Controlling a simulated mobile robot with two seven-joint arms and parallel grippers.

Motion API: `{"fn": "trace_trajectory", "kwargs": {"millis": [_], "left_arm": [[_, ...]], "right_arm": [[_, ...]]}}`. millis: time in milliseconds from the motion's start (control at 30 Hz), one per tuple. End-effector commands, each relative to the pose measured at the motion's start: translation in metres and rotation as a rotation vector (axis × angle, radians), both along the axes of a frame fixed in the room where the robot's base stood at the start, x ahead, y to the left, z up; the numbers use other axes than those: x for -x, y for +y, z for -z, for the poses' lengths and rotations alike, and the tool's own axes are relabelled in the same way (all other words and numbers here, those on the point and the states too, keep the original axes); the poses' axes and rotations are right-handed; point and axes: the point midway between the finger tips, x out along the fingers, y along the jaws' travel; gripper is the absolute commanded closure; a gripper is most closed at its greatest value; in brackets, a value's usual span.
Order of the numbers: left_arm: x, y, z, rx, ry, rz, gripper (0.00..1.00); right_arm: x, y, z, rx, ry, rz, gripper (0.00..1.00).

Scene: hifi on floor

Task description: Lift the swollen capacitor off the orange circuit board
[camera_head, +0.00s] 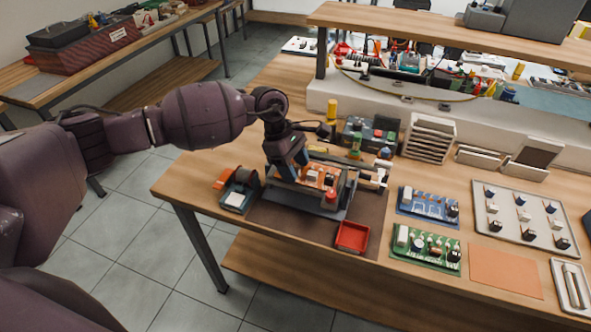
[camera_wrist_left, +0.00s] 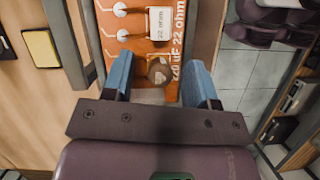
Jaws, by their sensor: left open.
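The orange circuit board (camera_head: 318,177) is held in a grey holder on a dark mat. It also shows in the left wrist view (camera_wrist_left: 181,52), with printed "22 ohm" and "220 uF" labels. A round, brownish component top, seemingly the capacitor (camera_wrist_left: 158,72), stands on the board by the "220 uF" print; I cannot tell its swelling. My left gripper (camera_head: 297,172) is over the board's left part. In the left wrist view its two blue fingers (camera_wrist_left: 160,82) are open on either side of the capacitor, with visible gaps. In the head view the gripper hides the capacitor. My right gripper is not in view.
A red tray (camera_head: 352,237) lies in front of the holder. A soldering-wire stand (camera_head: 240,190) is left of it. Blue (camera_head: 428,205) and green (camera_head: 427,248) boards and a parts tray (camera_head: 521,215) lie to the right. A white block labelled "22 ohm" (camera_wrist_left: 164,23) stands near the capacitor.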

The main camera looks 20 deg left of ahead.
Motion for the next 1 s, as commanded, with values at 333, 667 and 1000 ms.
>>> {"fn": "trace_trajectory", "kwargs": {"millis": [333, 667, 1000], "left_arm": [[0.0, 0.0, 0.0, 0.0, 0.0, 0.0, 0.95], [0.0, 0.0, -0.005, 0.0, -0.001, 0.001, 0.95], [-0.001, 0.001, -0.068, -0.001, -0.005, 0.001, 0.95]], "right_arm": [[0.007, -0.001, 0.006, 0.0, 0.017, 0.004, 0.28], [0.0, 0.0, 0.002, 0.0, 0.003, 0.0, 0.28], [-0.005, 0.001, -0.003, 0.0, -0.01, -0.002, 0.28]]}}
